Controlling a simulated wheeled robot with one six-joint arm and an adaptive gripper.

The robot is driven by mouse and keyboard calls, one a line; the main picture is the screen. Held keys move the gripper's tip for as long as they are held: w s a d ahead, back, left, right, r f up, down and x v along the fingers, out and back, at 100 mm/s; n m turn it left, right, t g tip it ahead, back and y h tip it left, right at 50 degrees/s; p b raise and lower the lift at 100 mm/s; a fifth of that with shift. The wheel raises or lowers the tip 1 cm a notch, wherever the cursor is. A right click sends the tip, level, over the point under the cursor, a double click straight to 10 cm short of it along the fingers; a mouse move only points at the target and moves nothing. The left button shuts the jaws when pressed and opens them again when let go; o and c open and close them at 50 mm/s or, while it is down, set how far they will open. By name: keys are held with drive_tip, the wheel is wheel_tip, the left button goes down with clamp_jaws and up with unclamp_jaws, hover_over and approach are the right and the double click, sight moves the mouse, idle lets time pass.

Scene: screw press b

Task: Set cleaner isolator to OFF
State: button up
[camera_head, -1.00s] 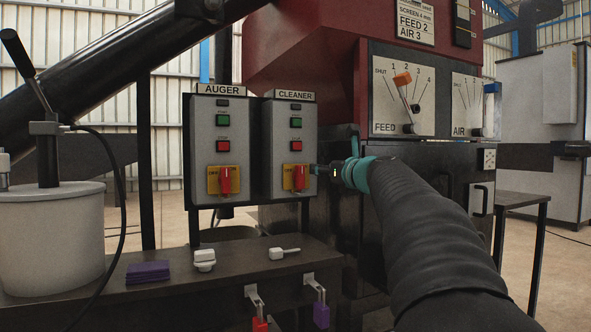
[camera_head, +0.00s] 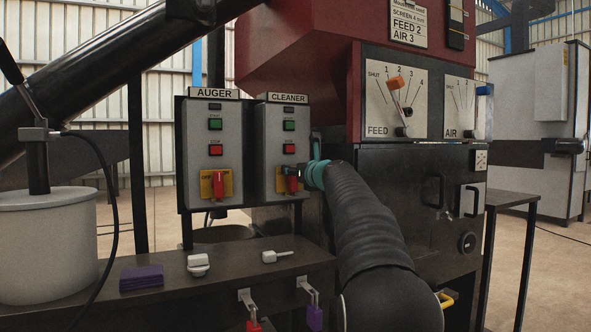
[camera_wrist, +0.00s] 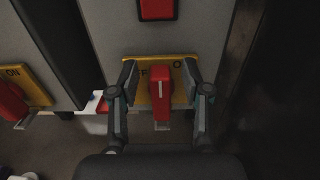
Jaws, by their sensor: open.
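The cleaner isolator is a red rotary handle (camera_wrist: 160,88) on a yellow plate (camera_wrist: 150,64), low on the grey CLEANER box (camera_head: 281,140). In the wrist view the handle stands upright, with a white mark along it. Part of the plate's lettering is covered; an "O" shows at its right. My gripper (camera_wrist: 161,92) is open, with one finger on each side of the handle. A gap shows on both sides, and I cannot tell whether either finger touches it. In the head view my gripper partly hides the handle and plate.
The AUGER box (camera_head: 209,140) with its own red isolator handle (camera_head: 219,184) stands close on the left. A red stop button (camera_wrist: 157,9) is just above. Below, a dark bench (camera_head: 215,278) holds a purple stack (camera_head: 141,277) and two white items. The dark machine body is on the right.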

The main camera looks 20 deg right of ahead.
sight(280, 181)
clamp_jaws()
drive_tip(key=shift+a+n, duration=0.1)
drive_tip(key=shift+n, duration=0.2)
drive_tip(key=a+n+b, duration=0.1)
drive_tip(key=n+b, duration=0.1)
drive_tip(key=n, duration=0.2)
drive_tip(key=a+f+n+b, duration=0.1)
drive_tip(key=n+b, duration=0.1)
drive_tip(key=n, duration=0.3)
drive_tip(key=a+f+n+b, duration=0.1)
drive_tip(key=n+b, duration=0.1)
drive_tip(key=n, duration=0.2)
drive_tip(key=shift+f, duration=0.25)
drive_tip(key=shift+s+a+f+n+b, duration=0.1)
drive_tip(key=shift+f+n+b, duration=0.15)
drive_tip(key=shift+n+b, duration=0.6)
drive_tip(key=shift+f+n+b, duration=0.2)
drive_tip(key=shift+n+b, duration=0.25)
drive_tip(key=shift+n, duration=0.8)
